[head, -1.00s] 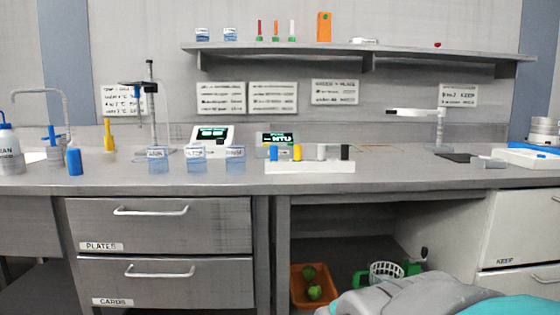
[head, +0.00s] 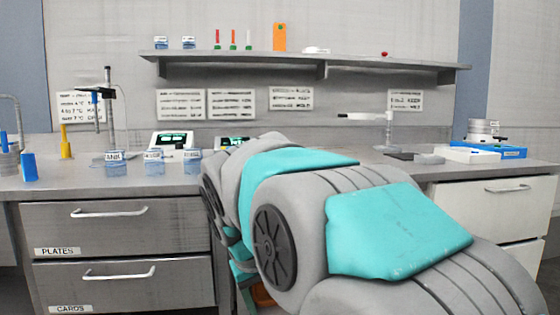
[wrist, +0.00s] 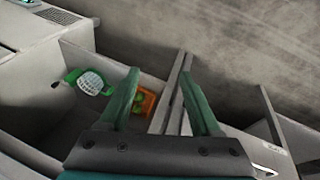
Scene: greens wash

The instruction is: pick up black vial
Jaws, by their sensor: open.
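The black vial does not show now. My raised arm covers the part of the bench where the vials and their white rack stood in the earlier head view. My gripper (wrist: 159,80) shows in the wrist view with its two green fingers apart and nothing between them. In the head view my arm hides the gripper.
Several labelled beakers (head: 154,162) stand on the bench left of my arm. A wall shelf (head: 300,65) runs above.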

